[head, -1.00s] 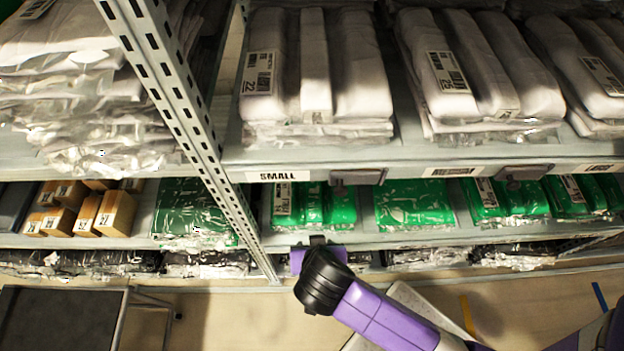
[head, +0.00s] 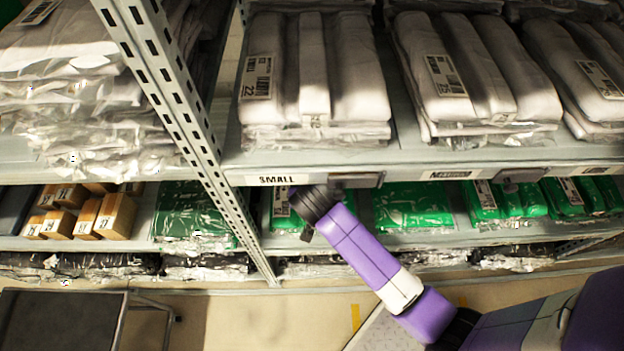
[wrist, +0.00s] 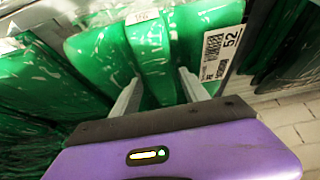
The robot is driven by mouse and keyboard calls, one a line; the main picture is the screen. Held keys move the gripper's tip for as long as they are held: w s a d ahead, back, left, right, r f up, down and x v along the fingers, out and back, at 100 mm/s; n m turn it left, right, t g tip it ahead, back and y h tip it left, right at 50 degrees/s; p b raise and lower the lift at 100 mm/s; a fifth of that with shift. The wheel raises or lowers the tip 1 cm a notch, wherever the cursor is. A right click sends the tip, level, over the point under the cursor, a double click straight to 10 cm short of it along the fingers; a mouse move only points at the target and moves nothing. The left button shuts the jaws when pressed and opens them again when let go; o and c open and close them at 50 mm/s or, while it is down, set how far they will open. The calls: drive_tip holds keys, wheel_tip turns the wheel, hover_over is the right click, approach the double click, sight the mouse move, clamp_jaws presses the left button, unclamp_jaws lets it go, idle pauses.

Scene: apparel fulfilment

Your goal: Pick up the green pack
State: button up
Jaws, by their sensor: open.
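Green packs in clear wrap lie on the middle shelf below the label SMALL. The green pack (wrist: 95,58) in front of my gripper fills the middle of the wrist view, with a white barcode label on its right side. In the head view this green pack (head: 283,203) is partly hidden behind my arm. My gripper (wrist: 158,88) is open, its two pale fingers pointing at the pack, one on each side of its raised middle fold. I cannot tell whether the fingers touch it. In the head view the fingertips are hidden by the wrist and shelf.
Another green pack (head: 412,207) lies to the right, and one (head: 190,215) lies left of the perforated post (head: 165,75). The upper shelf edge (head: 410,174), bearing white packs, overhangs close above my arm. Small cardboard boxes (head: 115,214) stand far left.

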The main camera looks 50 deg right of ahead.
drive_tip(key=w+d, duration=0.4)
drive_tip(key=shift+w+d+f, duration=0.15)
drive_tip(key=shift+d+f, duration=0.05)
drive_tip(key=shift+f, duration=0.15)
drive_tip(key=shift+w+f, duration=0.1)
drive_tip(key=shift+f, duration=0.1)
clamp_jaws()
